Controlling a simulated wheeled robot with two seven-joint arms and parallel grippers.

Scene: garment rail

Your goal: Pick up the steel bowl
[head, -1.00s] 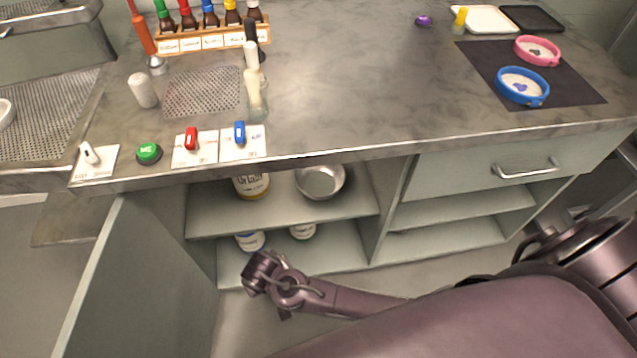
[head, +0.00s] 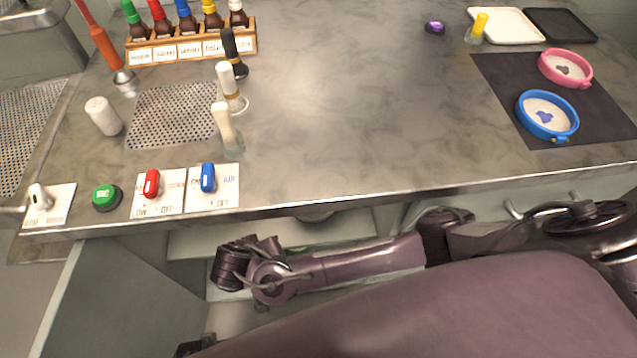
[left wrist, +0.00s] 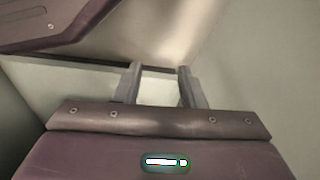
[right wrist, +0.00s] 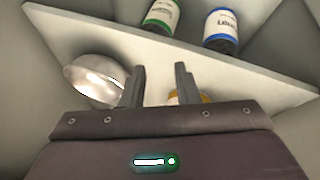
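The steel bowl (right wrist: 97,78) is a shiny, shallow round bowl on the cabinet shelf, left of my right gripper's fingers in the right wrist view. In the head view only a sliver of it (head: 318,216) seems to show below the counter edge. My right gripper (right wrist: 160,84) is open and empty, its fingers apart beside the bowl, with no contact that I can make out. In the head view the right arm reaches across in front of the cabinet. My left gripper (left wrist: 160,84) is open and empty near pale panels.
A jar (right wrist: 190,96) with a yellowish edge is partly hidden behind the right fingers. Green-labelled (right wrist: 161,14) and blue-labelled (right wrist: 221,30) bottles stand nearby beyond the shelf board (right wrist: 240,78). The counter edge (head: 400,193) overhangs the cabinet. An open door panel (head: 110,285) stands left.

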